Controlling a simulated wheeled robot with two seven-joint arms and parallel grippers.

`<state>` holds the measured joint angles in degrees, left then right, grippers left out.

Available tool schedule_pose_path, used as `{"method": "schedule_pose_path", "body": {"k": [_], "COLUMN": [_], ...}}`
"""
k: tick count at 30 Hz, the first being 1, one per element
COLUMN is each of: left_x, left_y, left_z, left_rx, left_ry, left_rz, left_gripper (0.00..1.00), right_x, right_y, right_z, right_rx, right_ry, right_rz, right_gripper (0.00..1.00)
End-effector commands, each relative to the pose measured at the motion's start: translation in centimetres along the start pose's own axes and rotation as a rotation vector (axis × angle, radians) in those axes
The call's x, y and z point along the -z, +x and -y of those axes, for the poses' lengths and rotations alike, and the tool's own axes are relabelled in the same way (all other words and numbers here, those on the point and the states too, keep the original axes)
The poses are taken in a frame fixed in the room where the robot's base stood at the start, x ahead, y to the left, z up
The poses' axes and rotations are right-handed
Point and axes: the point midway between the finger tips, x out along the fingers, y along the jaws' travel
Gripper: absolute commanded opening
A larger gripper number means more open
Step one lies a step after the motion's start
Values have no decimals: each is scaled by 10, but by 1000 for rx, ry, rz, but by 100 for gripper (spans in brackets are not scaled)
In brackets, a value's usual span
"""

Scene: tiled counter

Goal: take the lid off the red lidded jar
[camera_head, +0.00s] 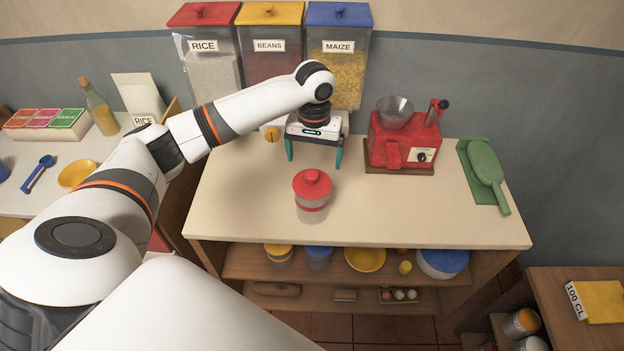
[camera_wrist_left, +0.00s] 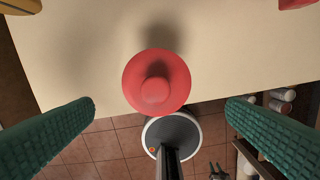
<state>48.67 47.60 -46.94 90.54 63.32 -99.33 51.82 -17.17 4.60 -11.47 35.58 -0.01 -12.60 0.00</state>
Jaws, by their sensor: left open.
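The red lidded jar (camera_head: 312,201) stands upright on the counter near its front edge, with a greyish see-through body. Its red lid (camera_head: 312,183) with a round knob is on top. My left gripper (camera_head: 314,163) is open and empty, behind the jar in the head view, its green fingers pointing down and apart from the lid. In the left wrist view the lid (camera_wrist_left: 156,82) shows from above, ahead of and between the two wide-spread fingers (camera_wrist_left: 160,110). The jar's body is hidden under the lid there. My right gripper is not in view.
Bins of rice (camera_head: 212,65), beans (camera_head: 270,60) and maize (camera_head: 338,70) stand at the back. A red grinder (camera_head: 402,140) and a green scoop (camera_head: 484,165) are at the right. The counter (camera_head: 420,215) is clear around the jar. Bowls and tins sit on the shelf below.

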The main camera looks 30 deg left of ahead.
Motion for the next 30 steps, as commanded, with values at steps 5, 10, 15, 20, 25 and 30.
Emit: {"method": "schedule_pose_path", "body": {"k": [5, 10, 15, 20, 25, 30], "left_x": [0, 0, -2, -3, -3, -3], "left_y": [20, 32, 59, 73, 75, 75], "left_z": [0, -2, -5, -5, -5, -5], "left_rx": [0, -2, -1, 0, 0, 0], "left_ry": [0, 0, 1, 3, 3, 3], "left_rz": [0, -2, -2, 1, 2, 2], "left_gripper": [96, 96, 96, 96, 96, 78], "right_x": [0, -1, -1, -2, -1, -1], "right_y": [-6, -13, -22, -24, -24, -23], "right_z": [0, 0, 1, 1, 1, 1], "right_rx": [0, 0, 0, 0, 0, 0], "right_ry": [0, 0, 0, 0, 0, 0], "right_rz": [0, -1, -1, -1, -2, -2], "right_gripper": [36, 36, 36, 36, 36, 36]}}
